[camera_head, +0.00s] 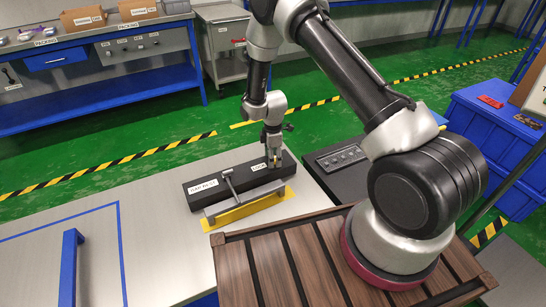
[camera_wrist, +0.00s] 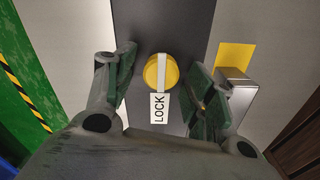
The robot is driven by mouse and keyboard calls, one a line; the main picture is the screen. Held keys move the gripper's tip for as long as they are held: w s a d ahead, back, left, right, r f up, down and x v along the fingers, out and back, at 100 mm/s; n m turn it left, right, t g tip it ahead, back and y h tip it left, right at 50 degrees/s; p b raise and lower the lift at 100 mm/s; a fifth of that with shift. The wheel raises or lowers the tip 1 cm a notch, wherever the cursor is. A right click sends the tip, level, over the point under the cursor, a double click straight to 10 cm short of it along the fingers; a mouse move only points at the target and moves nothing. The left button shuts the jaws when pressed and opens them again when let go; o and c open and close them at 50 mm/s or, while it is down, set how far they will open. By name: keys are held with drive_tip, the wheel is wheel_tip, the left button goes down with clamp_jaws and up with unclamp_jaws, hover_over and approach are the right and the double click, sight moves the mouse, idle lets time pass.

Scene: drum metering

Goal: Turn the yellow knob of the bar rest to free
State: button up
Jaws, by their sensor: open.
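My gripper (camera_wrist: 161,82) is open, with one finger on each side of the knob and gaps between. In the head view my gripper (camera_head: 274,157) points down over the right end of the block and mostly hides the knob. A metal bar (camera_head: 248,196) lies along the block's front.
A yellow strip (camera_head: 250,209) lies under the metal bar. A black panel with several buttons (camera_head: 341,158) stands right of the block. A blue handle (camera_head: 70,265) stands at the table's left. The table between is bare (camera_head: 150,220).

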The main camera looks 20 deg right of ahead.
drive_tip(key=c, duration=1)
drive_tip(key=m, duration=0.4)
drive_tip(key=shift+w+m, duration=0.1)
drive_tip(key=shift+m, duration=0.3)
drive_tip(key=m, duration=0.4)
drive_tip(key=shift+m, duration=0.3)
drive_tip(key=m, duration=0.4)
drive_tip(key=shift+w+d, duration=0.1)
drive_tip(key=shift+m, duration=2.2)
drive_tip(key=o, duration=1)
